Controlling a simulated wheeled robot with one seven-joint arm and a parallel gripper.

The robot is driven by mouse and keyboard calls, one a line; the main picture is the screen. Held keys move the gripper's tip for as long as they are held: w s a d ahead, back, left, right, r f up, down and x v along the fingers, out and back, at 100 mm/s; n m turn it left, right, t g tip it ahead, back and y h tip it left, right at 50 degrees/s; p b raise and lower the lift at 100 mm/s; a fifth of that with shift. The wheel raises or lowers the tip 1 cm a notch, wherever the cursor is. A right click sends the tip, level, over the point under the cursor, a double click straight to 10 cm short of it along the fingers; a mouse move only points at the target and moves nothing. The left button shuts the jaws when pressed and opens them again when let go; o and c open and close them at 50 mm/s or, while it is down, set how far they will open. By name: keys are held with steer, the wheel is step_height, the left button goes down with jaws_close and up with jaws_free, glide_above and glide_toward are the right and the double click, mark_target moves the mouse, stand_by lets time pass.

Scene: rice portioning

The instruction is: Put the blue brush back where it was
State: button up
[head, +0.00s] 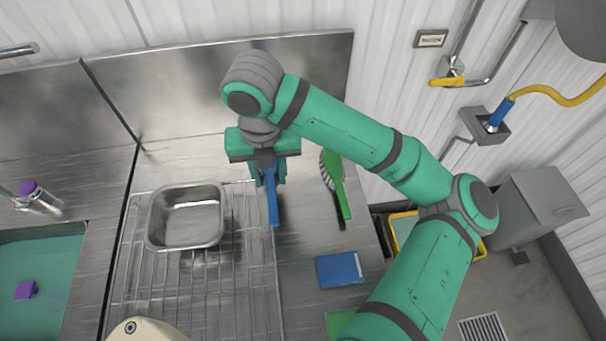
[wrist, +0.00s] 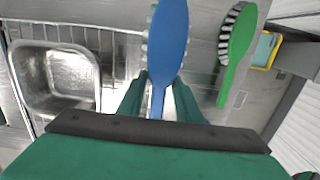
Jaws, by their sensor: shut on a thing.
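The blue brush (head: 272,205) hangs below my gripper (head: 268,178) in the head view, near the right edge of the wire rack. In the wrist view the blue brush (wrist: 168,45) points away from the camera, with white bristles along its left side. My gripper (wrist: 160,95) is shut on its handle. In the head view my gripper hides part of the brush. I cannot tell whether the brush touches the counter.
A green brush (head: 336,180) is to the right of my gripper. A metal pan (head: 186,243) sits on the wire rack (head: 235,295) to the left. A blue cloth-like square (head: 340,270) lies on the steel counter. A sink (head: 55,270) holds a purple block (head: 25,290).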

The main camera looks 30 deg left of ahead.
glide_above(302, 188)
steer(key=f, duration=0.7)
steer(key=shift+s+d+f, duration=0.15)
steer(key=shift+s+f, duration=0.1)
steer(key=shift+s, duration=0.1)
steer(key=shift+w+d+f, duration=0.1)
steer(key=shift+w+f, duration=0.1)
steer(key=shift+f, duration=0.7)
steer(key=shift+w+f, duration=0.15)
steer(key=shift+f, duration=0.7)
steer(key=shift+s+f, duration=0.1)
steer(key=shift+f, duration=0.05)
steer(key=o, duration=0.9)
steer(key=shift+r, duration=0.35)
steer(key=r, duration=1.1)
steer(key=shift+s+d+r, duration=0.2)
steer(key=shift+s+r, duration=0.1)
steer(key=shift+s, duration=0.05)
